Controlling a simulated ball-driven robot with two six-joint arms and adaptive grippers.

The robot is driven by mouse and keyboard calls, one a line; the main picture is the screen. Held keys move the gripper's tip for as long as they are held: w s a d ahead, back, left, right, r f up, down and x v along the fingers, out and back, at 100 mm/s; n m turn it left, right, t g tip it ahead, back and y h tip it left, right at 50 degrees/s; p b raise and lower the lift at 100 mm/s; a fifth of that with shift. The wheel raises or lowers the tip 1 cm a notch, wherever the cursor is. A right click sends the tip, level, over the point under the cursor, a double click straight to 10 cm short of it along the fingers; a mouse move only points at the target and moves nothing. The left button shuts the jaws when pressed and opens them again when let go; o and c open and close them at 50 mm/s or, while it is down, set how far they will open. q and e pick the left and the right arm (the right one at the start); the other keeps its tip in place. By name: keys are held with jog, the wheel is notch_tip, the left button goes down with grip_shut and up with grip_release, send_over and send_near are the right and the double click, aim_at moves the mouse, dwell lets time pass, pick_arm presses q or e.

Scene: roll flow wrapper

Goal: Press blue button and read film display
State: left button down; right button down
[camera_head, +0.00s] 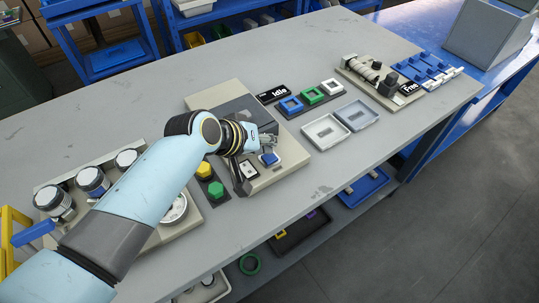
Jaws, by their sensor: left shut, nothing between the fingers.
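My left gripper (263,148) is shut and empty, just above and beside a blue button (270,158) on the front of a beige machine panel (287,172). I cannot tell whether the fingertips touch the button. A black display (272,93) behind the panel reads "Idle"; its small label is too small to read surely. Another black display (410,88) at the right seems to read "Fne" or "Fine". My left forearm covers part of the panel's left side. My right gripper is out of view.
Blue, green and white square buttons (311,96) sit in a row beside the Idle display. Bare table lies at the front right.

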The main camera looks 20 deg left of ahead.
aim_at(267, 156)
pick_arm(q)
jog(key=shift+f, duration=0.15)
jog(key=shift+f, duration=0.25)
jog(key=shift+f+b, duration=0.4)
jog(key=shift+f, duration=0.1)
dwell(1.0)
jog(key=shift+r, duration=0.1)
jog(key=shift+r+p, duration=0.8)
jog(key=shift+p, duration=0.15)
notch_tip(267, 156, up, 5)
jog(key=p, duration=0.5)
jog(key=shift+r, duration=0.1)
